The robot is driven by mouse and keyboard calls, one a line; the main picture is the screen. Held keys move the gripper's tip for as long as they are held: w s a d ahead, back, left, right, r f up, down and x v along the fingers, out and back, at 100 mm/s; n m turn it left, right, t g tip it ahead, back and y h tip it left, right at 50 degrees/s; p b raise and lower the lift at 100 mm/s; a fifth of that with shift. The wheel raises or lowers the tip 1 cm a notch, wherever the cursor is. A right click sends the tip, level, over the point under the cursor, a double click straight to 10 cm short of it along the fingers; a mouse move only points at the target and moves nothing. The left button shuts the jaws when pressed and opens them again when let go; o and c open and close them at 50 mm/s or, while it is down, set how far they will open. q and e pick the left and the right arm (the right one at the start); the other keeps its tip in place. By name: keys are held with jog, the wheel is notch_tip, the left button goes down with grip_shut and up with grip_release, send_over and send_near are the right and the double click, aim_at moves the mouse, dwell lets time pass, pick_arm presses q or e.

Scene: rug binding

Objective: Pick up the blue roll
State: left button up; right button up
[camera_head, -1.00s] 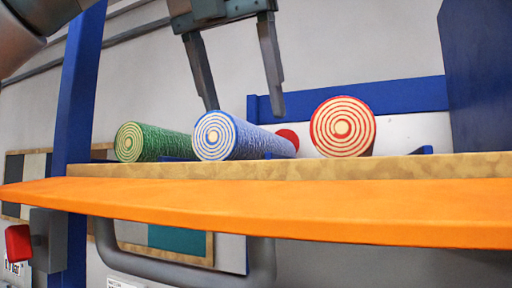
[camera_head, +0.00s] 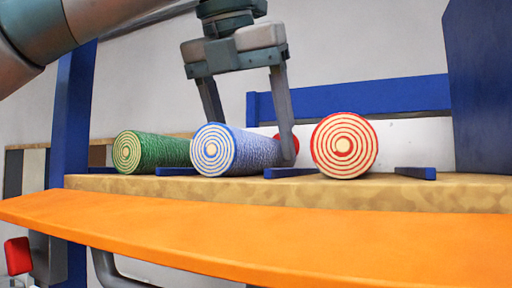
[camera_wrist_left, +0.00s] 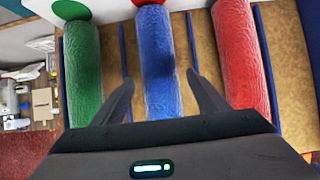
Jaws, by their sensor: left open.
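The blue roll (camera_head: 250,150) lies on the shelf between the green roll and the red roll, its spiral end facing me. My left gripper (camera_head: 248,140) comes down from above with its fingers open. In the head view one finger is partly behind the blue roll and the other shows along its right side. In the left wrist view the blue roll (camera_wrist_left: 160,70) lies between the two open fingers (camera_wrist_left: 162,88), with a gap on both sides. My right gripper is not in view.
The green roll (camera_head: 160,151) lies left and the red roll (camera_head: 344,146) right on the same tan shelf (camera_head: 450,192). Low blue dividers (camera_head: 290,173) stand between the rolls. An orange edge (camera_head: 250,230) runs along the front. A blue upright panel (camera_head: 480,90) stands at the right.

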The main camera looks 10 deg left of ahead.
pick_arm(q)
jog(key=shift+c, duration=0.7)
jog(key=c, duration=1.1)
jog(key=shift+r, duration=0.15)
jog(key=shift+r+b, duration=0.55)
jog(key=shift+r, duration=0.25)
jog(key=shift+d+r, duration=0.1)
jog(key=shift+r, duration=0.85)
jog(key=s+d+r, duration=0.2)
jog(key=d+r, duration=0.5)
jog(key=d, duration=0.4)
jog(key=shift+s+d+p, duration=0.2)
jog(key=shift+s+p, duration=0.05)
jog(key=shift+p, duration=0.1)
